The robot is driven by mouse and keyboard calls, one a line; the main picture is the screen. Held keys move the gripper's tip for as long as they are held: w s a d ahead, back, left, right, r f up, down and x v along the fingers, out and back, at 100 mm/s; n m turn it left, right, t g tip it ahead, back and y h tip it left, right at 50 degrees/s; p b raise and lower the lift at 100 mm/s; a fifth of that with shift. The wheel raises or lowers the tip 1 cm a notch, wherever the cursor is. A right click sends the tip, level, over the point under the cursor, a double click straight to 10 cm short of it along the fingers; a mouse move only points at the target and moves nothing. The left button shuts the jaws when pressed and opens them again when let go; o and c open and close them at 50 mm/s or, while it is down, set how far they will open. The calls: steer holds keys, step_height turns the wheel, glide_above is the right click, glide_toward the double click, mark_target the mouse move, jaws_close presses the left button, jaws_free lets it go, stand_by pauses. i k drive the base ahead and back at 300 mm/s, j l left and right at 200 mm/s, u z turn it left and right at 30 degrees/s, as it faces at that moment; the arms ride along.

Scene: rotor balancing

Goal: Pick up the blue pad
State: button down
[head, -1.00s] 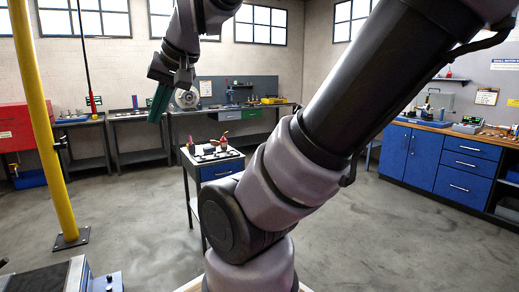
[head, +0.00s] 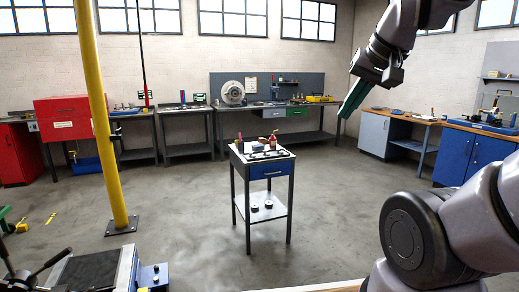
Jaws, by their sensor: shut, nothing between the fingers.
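My gripper (head: 346,112) hangs at the upper right of the head view, with dark green fingers pointing down to the left. It looks shut and empty, in front of the far benches and to the right of a small cart (head: 263,159). Small items stand on the cart's top, among them a red bottle (head: 273,139) and dark pieces. I cannot make out a blue pad for certain; the items on the cart are too small to tell.
A yellow post (head: 93,120) stands at the left. Benches (head: 185,108) line the back wall, with a red cabinet (head: 62,117) at their left. Blue cabinets (head: 468,156) stand at the right. The floor around the cart is clear.

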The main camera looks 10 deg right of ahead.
mark_target(261, 146)
steer(key=u, duration=4.25)
steer(key=z, duration=4.25)
steer(key=i+l, duration=0.15)
steer(key=i, duration=1.15)
steer(key=j+u, duration=0.05)
